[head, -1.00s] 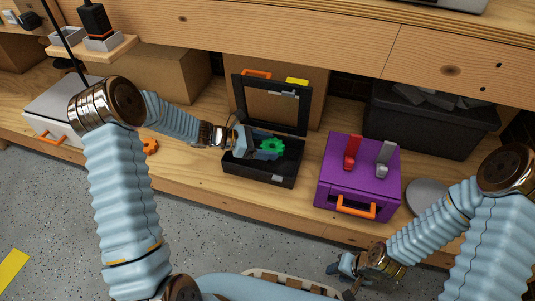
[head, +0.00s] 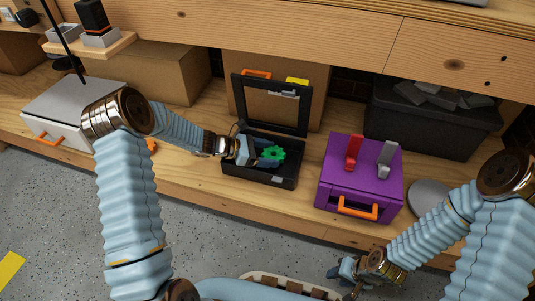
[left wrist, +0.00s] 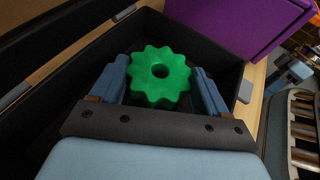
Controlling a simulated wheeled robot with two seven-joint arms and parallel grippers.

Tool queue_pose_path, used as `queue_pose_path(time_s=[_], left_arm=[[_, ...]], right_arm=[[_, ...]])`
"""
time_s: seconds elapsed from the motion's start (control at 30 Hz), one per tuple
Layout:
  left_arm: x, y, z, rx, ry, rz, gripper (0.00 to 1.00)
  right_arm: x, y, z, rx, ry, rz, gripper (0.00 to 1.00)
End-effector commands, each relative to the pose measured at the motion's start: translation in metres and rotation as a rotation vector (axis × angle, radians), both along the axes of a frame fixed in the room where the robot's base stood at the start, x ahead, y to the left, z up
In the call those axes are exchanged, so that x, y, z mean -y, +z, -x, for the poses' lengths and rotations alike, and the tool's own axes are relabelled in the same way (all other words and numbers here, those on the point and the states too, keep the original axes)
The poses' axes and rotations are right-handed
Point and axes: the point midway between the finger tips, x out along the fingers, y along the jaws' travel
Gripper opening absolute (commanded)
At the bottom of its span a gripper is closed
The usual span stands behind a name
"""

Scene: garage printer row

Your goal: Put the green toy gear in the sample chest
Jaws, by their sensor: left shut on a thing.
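The green toy gear (head: 273,153) is between the fingers of my left gripper (head: 262,153), which is shut on it. In the left wrist view the gear (left wrist: 160,75) sits between both fingertips, over the dark inside of a box. That black chest (head: 240,177) stands on the wooden shelf with its framed lid (head: 237,98) raised. The gear and fingers are over or within its opening; whether the gear touches the floor of it I cannot tell. My right gripper (head: 348,270) is low at the right, away from the shelf, and its jaws are too small to judge.
A purple case (head: 335,175) with an orange handle and red and grey latches stands just right of the black chest. A white box (head: 62,112) with an orange handle is at the left. A dark bin (head: 420,125) and a grey disc (head: 428,195) are at the right.

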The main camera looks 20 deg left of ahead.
Motion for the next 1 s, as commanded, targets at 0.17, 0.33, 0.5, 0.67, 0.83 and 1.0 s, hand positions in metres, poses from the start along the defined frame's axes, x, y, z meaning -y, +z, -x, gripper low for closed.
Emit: queue_pose_path(time_s=[0.17, 0.33, 0.5, 0.67, 0.83, 1.0], left_arm=[[-0.001, -0.012, 0.006, -0.017, -0.004, -0.011, 0.92], [-0.001, -0.014, 0.007, -0.019, -0.005, -0.014, 1.00], [-0.002, -0.009, 0.007, -0.019, -0.004, -0.016, 1.00], [-0.017, 0.006, 0.012, -0.017, 0.001, -0.015, 1.00], [-0.052, 0.026, 0.027, -0.015, 0.001, -0.013, 1.00], [-0.082, 0.041, 0.041, -0.012, 0.002, -0.010, 1.00]], right_arm=[[0.000, -0.002, 0.000, 0.000, 0.000, 0.000, 0.38], [0.000, -0.002, 0.000, 0.000, 0.000, 0.000, 0.38], [0.000, 0.002, 0.000, -0.001, 0.000, 0.000, 0.38], [0.000, 0.011, 0.001, -0.002, 0.002, 0.000, 0.38], [0.000, 0.019, 0.001, -0.004, 0.003, -0.001, 0.38], [0.000, 0.025, 0.001, -0.006, 0.003, -0.002, 0.38]])
